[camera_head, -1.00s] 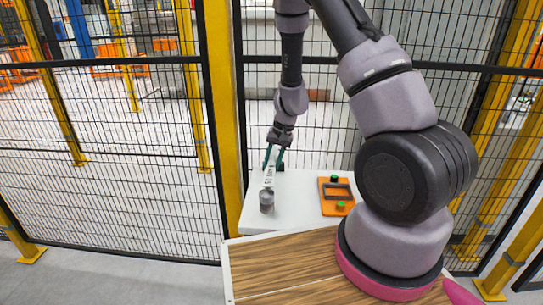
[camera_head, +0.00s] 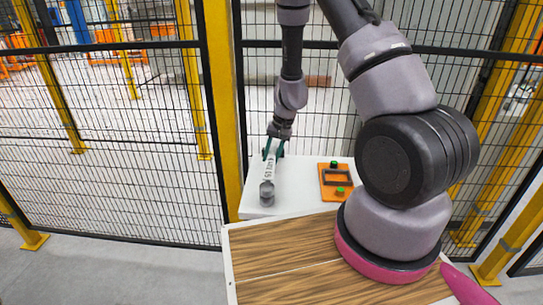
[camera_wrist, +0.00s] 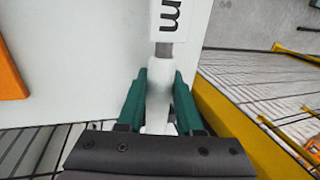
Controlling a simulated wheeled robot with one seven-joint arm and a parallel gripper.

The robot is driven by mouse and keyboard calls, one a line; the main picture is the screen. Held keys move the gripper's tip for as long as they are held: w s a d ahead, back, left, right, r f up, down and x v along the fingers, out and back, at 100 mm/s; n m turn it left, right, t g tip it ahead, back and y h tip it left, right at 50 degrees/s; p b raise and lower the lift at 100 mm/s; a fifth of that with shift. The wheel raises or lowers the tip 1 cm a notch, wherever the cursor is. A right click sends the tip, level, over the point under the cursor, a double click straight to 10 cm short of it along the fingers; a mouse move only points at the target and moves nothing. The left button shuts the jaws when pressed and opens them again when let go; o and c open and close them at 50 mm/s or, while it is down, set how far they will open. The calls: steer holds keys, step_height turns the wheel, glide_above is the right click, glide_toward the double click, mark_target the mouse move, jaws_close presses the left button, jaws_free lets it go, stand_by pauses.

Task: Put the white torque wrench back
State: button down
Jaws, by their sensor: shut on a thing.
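The white torque wrench (camera_head: 268,174) has dark lettering along its body and a grey round head at its near end. My gripper (camera_head: 273,152) is shut on the far part of the wrench. In the wrist view, the green fingers of my gripper (camera_wrist: 160,98) close on both sides of the white torque wrench (camera_wrist: 168,20), which runs up out of the picture. The wrench is over the left part of the white table (camera_head: 300,201). I cannot tell whether it touches the table top.
An orange frame (camera_head: 335,182) with a dark rectangular opening and a green knob lies on the table's right part. A wood-grained top (camera_head: 285,262) is in front. A yellow post (camera_head: 219,100) and black mesh fencing (camera_head: 110,170) stand close on the left.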

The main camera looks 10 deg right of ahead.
steer(key=shift+f, duration=0.15)
steer(key=shift+c, duration=2.4)
jaws_free()
steer(key=s+d+r+t+y, duration=0.1)
steer(key=s+r, duration=0.2)
steer(key=r, duration=1.2)
steer(key=s+d+r+t, duration=0.15)
steer(key=s+r, duration=0.25)
steer(key=r, duration=1.1)
steer(key=s+d+r+t+h, duration=0.1)
steer(key=s+d+r+t, duration=0.2)
steer(key=s+r, duration=0.9)
steer(key=s+t, duration=0.1)
steer(key=s, duration=0.2)
steer(key=shift+s+d+r+m+h, duration=0.2)
steer(key=shift+r+m+h, duration=0.1)
steer(key=shift+h, duration=0.1)
